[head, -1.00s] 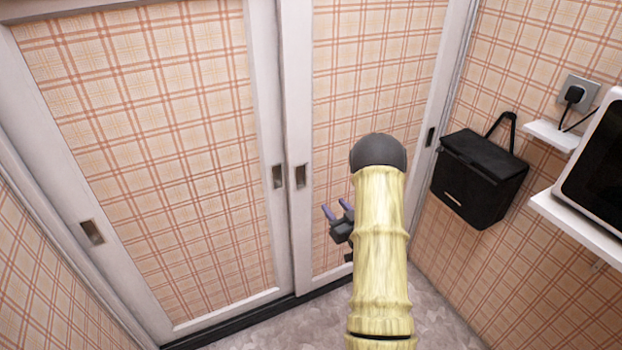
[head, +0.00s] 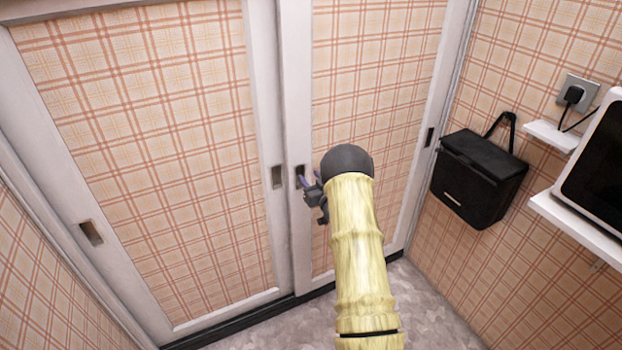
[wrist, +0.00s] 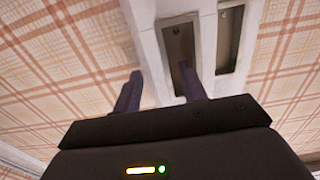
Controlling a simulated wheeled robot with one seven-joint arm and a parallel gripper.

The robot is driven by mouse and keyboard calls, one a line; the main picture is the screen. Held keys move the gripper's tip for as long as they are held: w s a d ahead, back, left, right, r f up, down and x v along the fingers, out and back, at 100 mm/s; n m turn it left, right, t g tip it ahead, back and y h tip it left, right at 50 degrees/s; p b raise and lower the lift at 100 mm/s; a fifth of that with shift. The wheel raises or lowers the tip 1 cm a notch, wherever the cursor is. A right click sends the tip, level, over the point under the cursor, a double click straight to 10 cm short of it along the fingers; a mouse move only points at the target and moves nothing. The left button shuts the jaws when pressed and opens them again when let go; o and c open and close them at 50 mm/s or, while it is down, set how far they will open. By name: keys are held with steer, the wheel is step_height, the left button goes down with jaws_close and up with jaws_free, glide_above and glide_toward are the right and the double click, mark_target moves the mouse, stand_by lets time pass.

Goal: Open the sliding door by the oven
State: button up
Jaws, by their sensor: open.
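The right sliding door (head: 365,90), plaid with a white frame, is the one nearer the oven-like appliance (head: 592,150). It looks shut. Its recessed pull (head: 299,172) is on its left stile and also shows in the wrist view (wrist: 178,42). My gripper (head: 308,179) is open and empty beside this pull. In the wrist view, one finger of my gripper (wrist: 160,82) overlaps the pull's lower end and the other is over the door's frame edge. I cannot tell whether the finger is inside the recess. My arm hides part of the door.
The left sliding door (head: 140,150) has a pull (head: 277,176) close beside the right door's. A black bag-like box (head: 480,180) hangs on the right wall. White shelves (head: 575,225) jut out there. The floor (head: 430,305) in view is clear.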

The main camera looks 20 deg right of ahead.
steer(key=shift+w, duration=0.2)
jaws_close()
steer(key=shift+a, duration=0.1)
